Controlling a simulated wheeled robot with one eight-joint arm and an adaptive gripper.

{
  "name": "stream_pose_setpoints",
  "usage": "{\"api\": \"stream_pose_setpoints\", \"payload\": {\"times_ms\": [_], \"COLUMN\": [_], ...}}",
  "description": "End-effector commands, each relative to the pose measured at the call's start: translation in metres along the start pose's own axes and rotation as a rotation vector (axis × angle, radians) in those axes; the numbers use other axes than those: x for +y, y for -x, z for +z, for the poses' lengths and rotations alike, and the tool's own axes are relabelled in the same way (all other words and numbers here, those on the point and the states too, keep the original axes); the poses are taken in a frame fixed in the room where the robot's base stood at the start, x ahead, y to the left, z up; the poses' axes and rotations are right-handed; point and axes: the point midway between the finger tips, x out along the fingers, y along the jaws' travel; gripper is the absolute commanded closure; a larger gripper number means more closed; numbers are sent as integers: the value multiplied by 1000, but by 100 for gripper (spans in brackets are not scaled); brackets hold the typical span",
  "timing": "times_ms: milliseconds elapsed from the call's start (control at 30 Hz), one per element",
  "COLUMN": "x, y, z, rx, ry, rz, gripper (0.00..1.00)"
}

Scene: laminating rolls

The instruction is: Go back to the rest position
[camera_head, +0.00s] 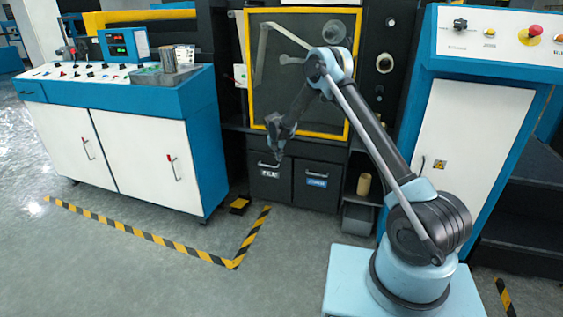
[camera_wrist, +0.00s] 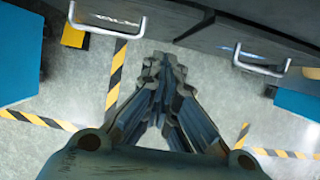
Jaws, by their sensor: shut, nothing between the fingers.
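My gripper (camera_head: 278,140) hangs in the air in front of the dark laminating machine, pointing down, above the two dark drawers (camera_head: 297,183) in the head view. In the wrist view my gripper (camera_wrist: 163,62) has its fingertips together and nothing between them. Below the fingertips the wrist view shows grey floor and a drawer handle (camera_wrist: 262,66) to the right. The gripper is apart from the drawers and the machine front. My arm rises from its pale blue base and bends down toward the machine.
A blue and white control cabinet (camera_head: 140,150) stands at the left, with a metal cylinder (camera_head: 185,57) on top. A yellow-framed window (camera_head: 245,80) is behind my arm. A white and blue console (camera_head: 470,120) stands at the right.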

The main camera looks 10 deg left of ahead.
Motion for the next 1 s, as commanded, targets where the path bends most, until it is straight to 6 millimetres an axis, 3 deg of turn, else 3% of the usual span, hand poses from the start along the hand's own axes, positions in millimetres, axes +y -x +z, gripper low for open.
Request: {"api": "stream_pose_setpoints", "payload": {"times_ms": [200,567,667,1000], "x": [-1,-9,-25,-113], "y": [33,60,76,161], "z": [0,5,13,38], "rx": [0,2,7,29], "ry": [0,-28,-89,-431], "rz": [0,-2,-5,-24], "gripper": [100,100,100,100]}}
